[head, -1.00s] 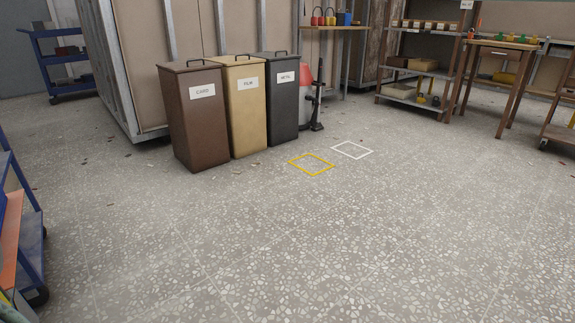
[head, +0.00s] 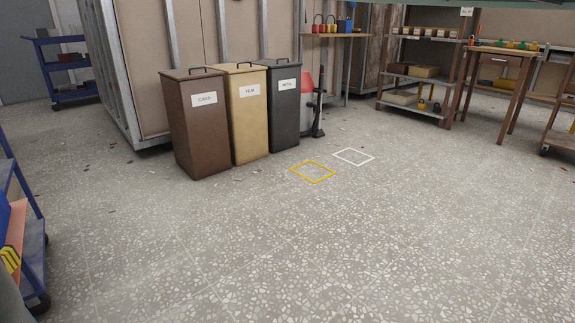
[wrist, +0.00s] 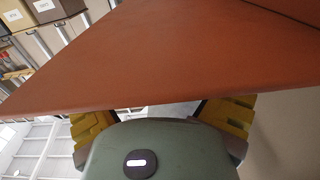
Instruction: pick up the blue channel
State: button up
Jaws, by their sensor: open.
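I cannot pick out a blue channel for certain in either view. A small blue item (head: 345,24) stands on the far wooden table in the head view, too small to make out. My gripper (wrist: 165,112) shows in the wrist view with its yellow fingers spread apart. An orange-brown panel (wrist: 170,55) fills much of that view and hides the fingertips. I see nothing held between the fingers, and cannot tell whether they touch the panel.
A blue cart (head: 33,255) with an orange board stands at the left edge. Brown (head: 199,130), tan (head: 248,125) and dark (head: 284,115) bins stand against the pod wall. Yellow (head: 313,171) and white (head: 353,156) floor outlines lie beside them. The floor in front is clear.

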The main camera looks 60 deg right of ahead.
jog(key=shift+x, duration=0.95)
jog(key=shift+s, duration=0.15)
jog(key=shift+c, duration=0.8)
jog(key=shift+a, duration=0.1)
jog(key=c, duration=1.1)
